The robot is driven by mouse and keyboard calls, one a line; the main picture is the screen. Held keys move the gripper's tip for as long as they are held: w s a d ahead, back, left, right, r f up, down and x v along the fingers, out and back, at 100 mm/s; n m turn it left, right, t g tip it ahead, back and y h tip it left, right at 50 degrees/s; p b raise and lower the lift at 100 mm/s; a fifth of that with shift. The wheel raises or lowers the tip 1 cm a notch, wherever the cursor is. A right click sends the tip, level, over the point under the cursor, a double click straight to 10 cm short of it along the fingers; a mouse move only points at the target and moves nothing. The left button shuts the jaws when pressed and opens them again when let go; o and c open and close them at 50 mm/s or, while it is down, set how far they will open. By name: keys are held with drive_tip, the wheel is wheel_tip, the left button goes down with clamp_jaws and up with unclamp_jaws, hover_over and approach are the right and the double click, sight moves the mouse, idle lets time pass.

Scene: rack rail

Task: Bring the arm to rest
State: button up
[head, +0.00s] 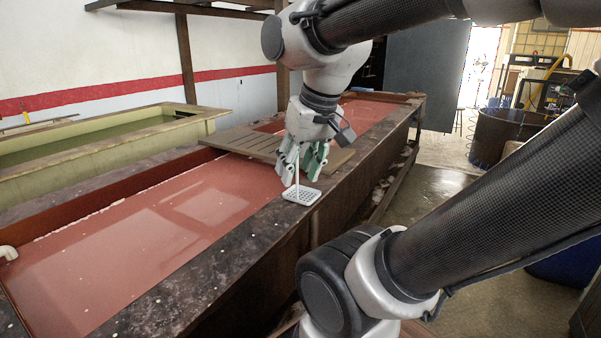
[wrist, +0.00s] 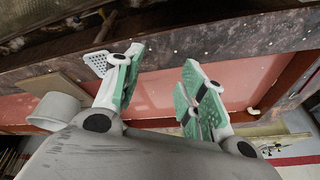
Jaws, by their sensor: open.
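My gripper (head: 299,174) is open, with green pads on its fingers, and points down over the dark rim of the long tank. It also shows in the wrist view (wrist: 163,60), where the space between the fingers looks empty. A small white perforated rack (head: 302,195) with a thin upright post lies on the rim just below the fingertips. In the wrist view part of the rack (wrist: 97,62) shows beside the left finger, which partly hides it. I cannot tell whether a finger touches the post.
The long tank (head: 262,226) holds reddish liquid, with slatted wooden boards (head: 245,143) across it behind the gripper. A second tank (head: 205,125) with greenish liquid stands at left. A dark round tub (head: 495,138) stands at back right. The floor (head: 440,190) right of the tank looks clear.

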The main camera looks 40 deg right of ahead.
drive_tip(key=shift+s+a+f+n, duration=0.1)
drive_tip(key=shift+s+f+n, duration=0.2)
drive_tip(key=shift+n, duration=0.25)
drive_tip(key=shift+s+a+f+n, duration=0.15)
drive_tip(key=shift+f+n, duration=0.15)
drive_tip(key=shift+n, duration=0.25)
drive_tip(key=shift+d, duration=0.1)
idle(0.4)
